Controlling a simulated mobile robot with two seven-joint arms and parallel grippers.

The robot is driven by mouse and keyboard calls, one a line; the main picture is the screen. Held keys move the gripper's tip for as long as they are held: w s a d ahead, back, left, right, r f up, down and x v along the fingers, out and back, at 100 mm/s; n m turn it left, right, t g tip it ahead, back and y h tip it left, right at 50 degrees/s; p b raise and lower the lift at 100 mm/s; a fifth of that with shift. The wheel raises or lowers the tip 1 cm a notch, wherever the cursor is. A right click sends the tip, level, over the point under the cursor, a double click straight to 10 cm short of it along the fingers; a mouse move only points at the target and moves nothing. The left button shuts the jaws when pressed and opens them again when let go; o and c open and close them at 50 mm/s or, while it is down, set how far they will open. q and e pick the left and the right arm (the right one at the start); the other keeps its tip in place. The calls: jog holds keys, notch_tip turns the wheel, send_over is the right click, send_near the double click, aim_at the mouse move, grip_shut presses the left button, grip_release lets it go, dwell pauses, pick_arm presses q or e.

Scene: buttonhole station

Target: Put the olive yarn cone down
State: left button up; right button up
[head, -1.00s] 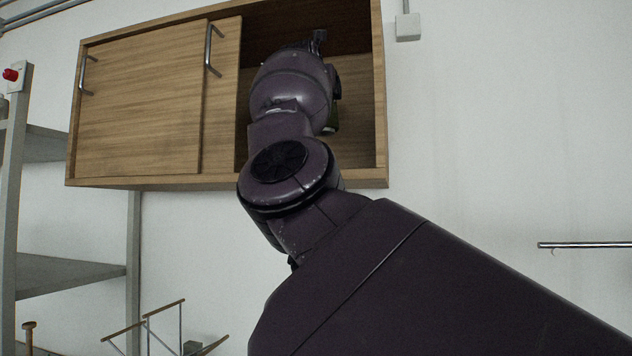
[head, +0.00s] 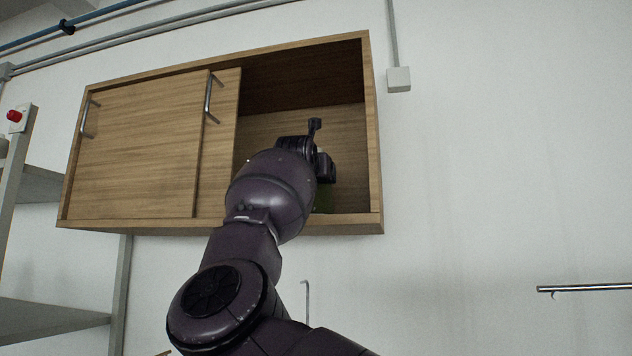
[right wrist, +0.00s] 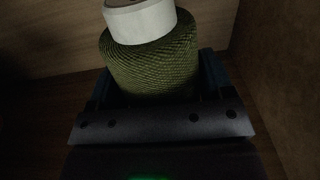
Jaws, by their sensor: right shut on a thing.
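The olive yarn cone (right wrist: 152,62) fills the middle of the right wrist view, ribbed green yarn with a pale band and rim at its upper end. My right gripper (right wrist: 158,88) is shut on it, with a dark finger on each side. In the head view my right arm reaches into the open right part of the wall cabinet (head: 374,130). Only a small green patch of the cone (head: 323,200) shows there, low beside the wrist and close above the cabinet floor. Whether it touches the floor is hidden. My left gripper is not in view.
Wooden sliding doors (head: 140,150) cover the cabinet's left part. Its right side wall stands close to the right of my gripper. A grey shelf rack (head: 50,315) stands at the left, and a metal rail (head: 590,287) sticks out at the right.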

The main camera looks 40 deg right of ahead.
jog(key=shift+f, duration=0.25)
jog(key=shift+f, duration=0.1)
jog(key=o, duration=1)
